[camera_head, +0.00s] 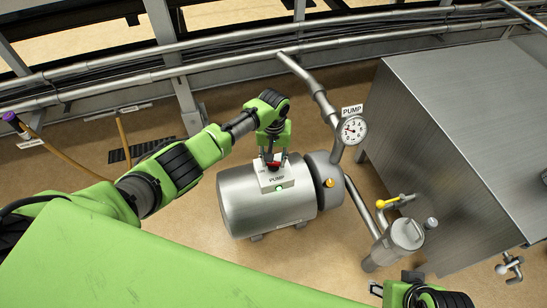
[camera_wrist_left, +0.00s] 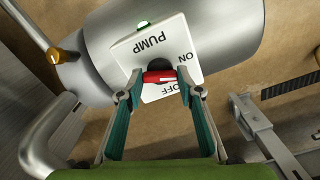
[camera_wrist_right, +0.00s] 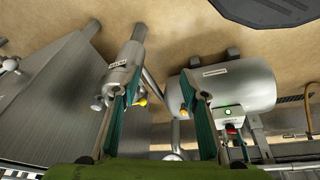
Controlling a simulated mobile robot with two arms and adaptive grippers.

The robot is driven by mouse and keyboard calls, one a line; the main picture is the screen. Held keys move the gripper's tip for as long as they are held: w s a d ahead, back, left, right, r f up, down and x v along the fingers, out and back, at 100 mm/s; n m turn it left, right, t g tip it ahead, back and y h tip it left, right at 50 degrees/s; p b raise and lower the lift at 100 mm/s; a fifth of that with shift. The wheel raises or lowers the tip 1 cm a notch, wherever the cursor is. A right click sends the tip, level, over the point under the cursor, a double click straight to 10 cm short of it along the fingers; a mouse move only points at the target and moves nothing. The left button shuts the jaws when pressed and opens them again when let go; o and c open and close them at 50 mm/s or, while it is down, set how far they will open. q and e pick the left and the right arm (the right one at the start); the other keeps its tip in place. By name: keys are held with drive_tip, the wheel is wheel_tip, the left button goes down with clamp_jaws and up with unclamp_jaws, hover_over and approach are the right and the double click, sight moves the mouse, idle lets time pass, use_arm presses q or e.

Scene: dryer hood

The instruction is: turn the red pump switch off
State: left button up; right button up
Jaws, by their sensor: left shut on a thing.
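The pump (camera_head: 262,200) is a brushed steel cylinder on the floor with a white switch plate (camera_head: 290,184) marked PUMP on top. A green lamp (camera_head: 279,188) on the plate is lit. The red switch (camera_wrist_left: 160,77) shows in the left wrist view between the words ON and OFF. My left gripper (camera_head: 271,158) reaches down from above and is shut on the red switch, one fingertip at each side. The fingers partly cover the OFF side. My right gripper (camera_wrist_right: 160,95) is open and empty, apart from the pump; only part of it shows at the head view's bottom right.
A pressure gauge (camera_head: 350,129) and pipes stand right of the pump. A steel canister (camera_head: 400,240) with a yellow-handled valve (camera_head: 383,203) is nearby. A large steel hood (camera_head: 460,130) fills the right side. Pipe rails (camera_head: 180,70) run behind. The floor left of the pump is mostly clear.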

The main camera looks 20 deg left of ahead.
use_arm(q)
drive_tip(key=m+p, duration=0.2)
drive_tip(key=m, duration=0.2)
drive_tip(key=shift+m+p, duration=0.3)
drive_tip(key=shift+m, duration=0.1)
drive_tip(key=m, duration=0.3)
drive_tip(key=shift+m+p, duration=0.3)
drive_tip(key=shift+p, duration=0.05)
drive_tip(key=m, duration=0.3)
drive_tip(key=shift+m, duration=1.1)
use_arm(e)
wheel_tip(320, 180, down, 14)
drive_tip(key=g, duration=0.1)
drive_tip(key=shift+a+r, duration=0.2)
use_arm(q)
drive_tip(key=shift+m, duration=0.3)
use_arm(e)
drive_tip(key=shift+f, duration=0.2)
use_arm(q)
drive_tip(key=o, duration=1.1)
use_arm(e)
drive_tip(key=shift+w+r, duration=0.15)
